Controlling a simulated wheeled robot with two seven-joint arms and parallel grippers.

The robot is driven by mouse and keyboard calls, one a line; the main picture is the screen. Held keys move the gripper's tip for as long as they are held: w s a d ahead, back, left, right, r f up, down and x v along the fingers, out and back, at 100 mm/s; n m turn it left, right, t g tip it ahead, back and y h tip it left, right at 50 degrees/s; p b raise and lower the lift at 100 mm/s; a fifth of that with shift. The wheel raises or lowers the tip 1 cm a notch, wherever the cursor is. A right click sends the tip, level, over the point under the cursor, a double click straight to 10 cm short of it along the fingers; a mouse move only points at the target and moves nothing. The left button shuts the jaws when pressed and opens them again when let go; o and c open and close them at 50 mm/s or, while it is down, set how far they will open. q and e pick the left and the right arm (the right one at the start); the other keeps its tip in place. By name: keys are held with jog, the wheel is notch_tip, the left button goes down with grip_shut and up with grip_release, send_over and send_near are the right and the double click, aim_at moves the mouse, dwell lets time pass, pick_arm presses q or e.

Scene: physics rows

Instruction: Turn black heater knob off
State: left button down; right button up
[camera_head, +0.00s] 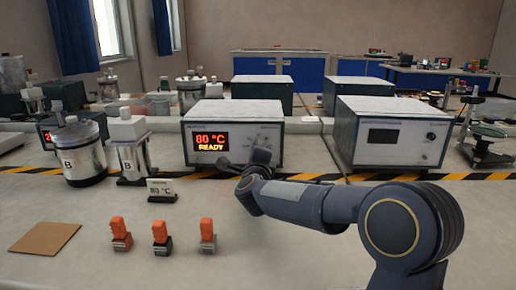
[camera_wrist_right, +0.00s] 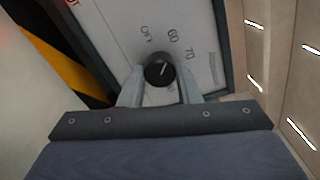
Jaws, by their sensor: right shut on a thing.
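The heater (camera_head: 232,110) is a white box in the head view; its display (camera_head: 210,142) reads 80 °C READY in orange. Its black knob (camera_wrist_right: 159,70) shows in the right wrist view, with OFF, 60 and 70 printed around it. A pale pointer line on the knob points up and slightly right, roughly toward 60. My right gripper (camera_wrist_right: 160,85) is shut on the knob, one finger on each side. In the head view my right gripper (camera_head: 262,158) is at the heater's lower right front and the arm hides the knob. My left gripper is not in view.
A second white box (camera_head: 393,135) stands to the right. Metal vessels (camera_head: 85,155) and a small 80 °C sign (camera_head: 161,190) stand left. Several orange-topped pieces (camera_head: 160,236) and a brown square (camera_head: 45,238) lie in front. Yellow-black tape (camera_head: 330,178) crosses the bench.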

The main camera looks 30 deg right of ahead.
jog(key=shift+n+p, duration=2.35)
jog(key=shift+n, duration=1.95)
jog(key=o, duration=1)
jog(key=shift+c, duration=0.2)
jog(key=shift+p+v, duration=0.3)
jog(key=shift+v, duration=3.65)
